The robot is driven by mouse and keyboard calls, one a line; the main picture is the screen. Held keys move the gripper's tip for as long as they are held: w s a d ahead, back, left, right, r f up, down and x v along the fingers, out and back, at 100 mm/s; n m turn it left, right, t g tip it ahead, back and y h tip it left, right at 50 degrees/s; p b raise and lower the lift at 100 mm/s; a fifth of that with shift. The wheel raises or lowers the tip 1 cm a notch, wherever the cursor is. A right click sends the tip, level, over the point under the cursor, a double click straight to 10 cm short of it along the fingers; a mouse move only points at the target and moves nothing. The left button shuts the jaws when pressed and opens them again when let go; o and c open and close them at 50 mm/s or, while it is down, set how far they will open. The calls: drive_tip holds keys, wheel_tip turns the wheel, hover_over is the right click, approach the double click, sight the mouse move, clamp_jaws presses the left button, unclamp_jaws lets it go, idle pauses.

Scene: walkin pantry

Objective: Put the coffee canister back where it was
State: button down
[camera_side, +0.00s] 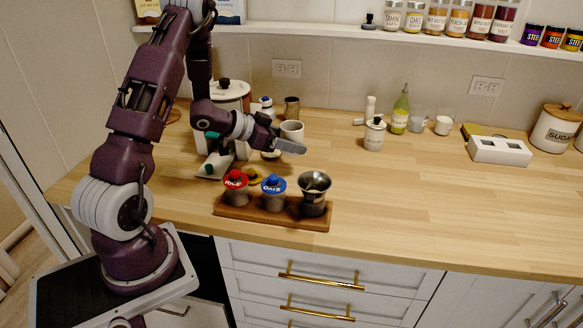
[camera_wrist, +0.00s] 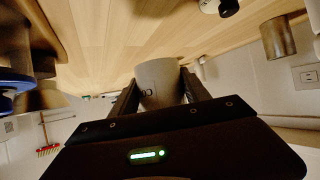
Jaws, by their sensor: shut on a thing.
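My gripper (camera_wrist: 158,92) is shut on a pale cup-shaped container (camera_wrist: 158,80) with small dark letters, too partial to read. In the side view this container (camera_side: 291,129) is upright, open at the top, above the counter beside the coffee machine. No label reading coffee is legible in either view. A wooden tray (camera_side: 238,213) at the front edge holds a red-lidded RICE canister (camera_side: 236,194), a blue-lidded OATS canister (camera_side: 273,197) and an open metal pot (camera_side: 315,200).
The coffee machine (camera_side: 230,95) stands close behind my gripper. A metal tumbler (camera_side: 291,107) is at the back. A white lidded jar (camera_side: 374,135), a green bottle (camera_side: 400,115) and a SUGAR canister (camera_side: 553,130) stand farther right. The counter (camera_side: 420,205) right of the tray is clear.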

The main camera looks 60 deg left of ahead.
sight(291, 172)
wheel_tip(291, 172, down, 7)
drive_tip(key=shift+r, duration=0.2)
drive_tip(key=c, duration=0.5)
unclamp_jaws()
drive_tip(key=shift+f, duration=0.15)
